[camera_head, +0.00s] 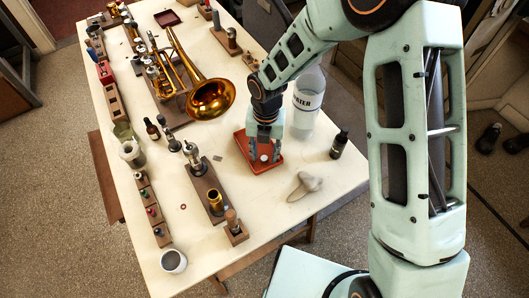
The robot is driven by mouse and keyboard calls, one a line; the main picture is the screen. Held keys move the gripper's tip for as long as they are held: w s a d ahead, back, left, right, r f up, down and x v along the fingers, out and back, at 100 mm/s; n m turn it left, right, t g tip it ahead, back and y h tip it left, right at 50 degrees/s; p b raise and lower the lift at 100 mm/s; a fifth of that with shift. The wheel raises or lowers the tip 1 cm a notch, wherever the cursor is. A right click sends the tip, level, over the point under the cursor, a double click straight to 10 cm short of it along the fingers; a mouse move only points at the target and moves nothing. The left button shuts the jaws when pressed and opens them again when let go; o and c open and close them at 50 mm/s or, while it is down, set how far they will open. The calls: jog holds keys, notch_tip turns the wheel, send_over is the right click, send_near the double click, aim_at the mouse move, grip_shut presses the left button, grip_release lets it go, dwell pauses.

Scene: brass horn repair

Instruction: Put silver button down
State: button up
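My gripper (264,155) points down over a small orange-red tray (262,170) near the middle right of the table. Its two fingers stand apart on either side of a small pale, silvery spot, which looks like the silver button (263,158). The spot seems to lie on the tray floor and not be pinched, though it is too small to be sure. The gripper body hides the back part of the tray.
A brass trumpet (205,95) and several wooden blocks with parts fill the left. The front right tabletop is clear.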

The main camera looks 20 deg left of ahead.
aim_at(266, 156)
notch_tip(266, 156, up, 12)
jog(key=shift+w+r+p, duration=0.15)
jog(key=shift+w+p, duration=0.05)
jog(key=shift+p, duration=0.2)
dwell(0.4)
